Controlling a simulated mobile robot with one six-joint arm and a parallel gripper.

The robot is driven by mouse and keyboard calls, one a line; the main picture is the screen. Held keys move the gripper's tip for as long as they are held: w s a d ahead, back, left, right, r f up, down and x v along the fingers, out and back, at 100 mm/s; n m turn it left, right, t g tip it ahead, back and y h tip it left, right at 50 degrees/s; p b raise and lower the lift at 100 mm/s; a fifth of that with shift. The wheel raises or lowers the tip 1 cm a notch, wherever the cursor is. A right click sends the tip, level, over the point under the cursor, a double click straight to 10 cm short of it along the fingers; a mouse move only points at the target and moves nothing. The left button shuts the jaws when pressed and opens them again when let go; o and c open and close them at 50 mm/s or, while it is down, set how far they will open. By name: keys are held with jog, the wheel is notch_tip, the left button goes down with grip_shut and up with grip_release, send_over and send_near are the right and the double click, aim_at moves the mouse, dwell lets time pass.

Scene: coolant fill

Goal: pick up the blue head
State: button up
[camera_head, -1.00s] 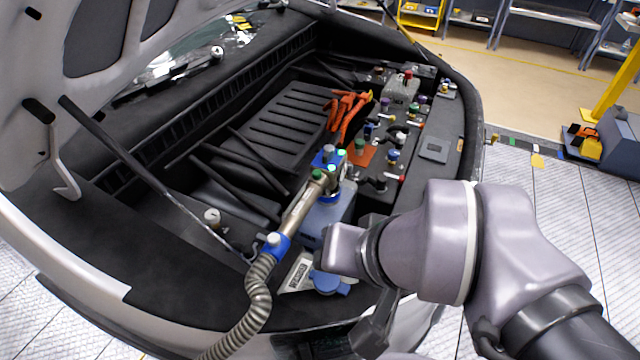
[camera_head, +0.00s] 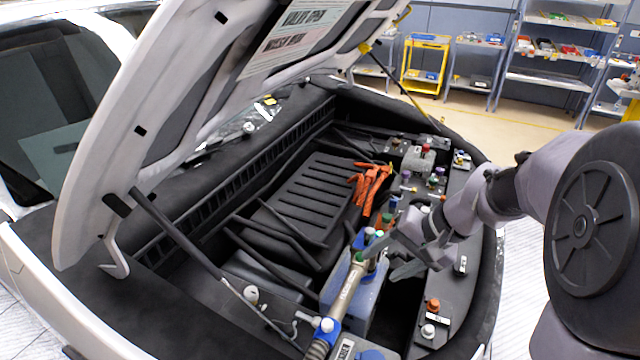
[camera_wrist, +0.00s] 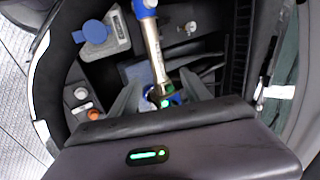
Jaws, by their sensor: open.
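The blue head (camera_head: 359,241) sits at the end of a metal fill tube (camera_head: 347,287), over a blue-grey tank (camera_head: 334,287) in the engine bay. In the wrist view the head (camera_wrist: 172,89) shows partly between my fingers, with green lights; the gripper body hides its near part. My gripper (camera_head: 388,255) is open at the head's right side, one finger on either side of it in the wrist view (camera_wrist: 163,92). I cannot tell whether the fingers touch it. Nothing is lifted.
A blue collar (camera_head: 328,326) with a white knob sits lower on the tube. Capped fittings and a battery-like box (camera_head: 418,160) line the bay's right side. The raised hood (camera_head: 215,100) and its prop rod (camera_head: 185,235) stand left.

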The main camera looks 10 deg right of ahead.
aim_at(354, 282)
jog(key=b+x, duration=0.1)
jog(key=x, duration=0.3)
jog(key=b+x, duration=0.1)
jog(key=x, duration=0.3)
jog(key=d+b+x, duration=0.1)
jog(key=b+x, duration=0.1)
jog(key=x, duration=0.2)
jog(key=shift+w+f, duration=0.45)
jog(key=x, duration=0.1)
jog(key=b+x, duration=0.1)
jog(key=x, duration=0.1)
jog(key=b+x, duration=0.1)
jog(key=x, duration=0.1)
jog(key=shift+w+d, duration=0.35)
jog(key=shift+w+a+f, duration=0.15)
jog(key=shift+a+f, duration=0.05)
jog(key=shift+f, duration=0.05)
jog(key=shift+r, duration=0.15)
jog(key=shift+c, duration=0.5)
grip_shut()
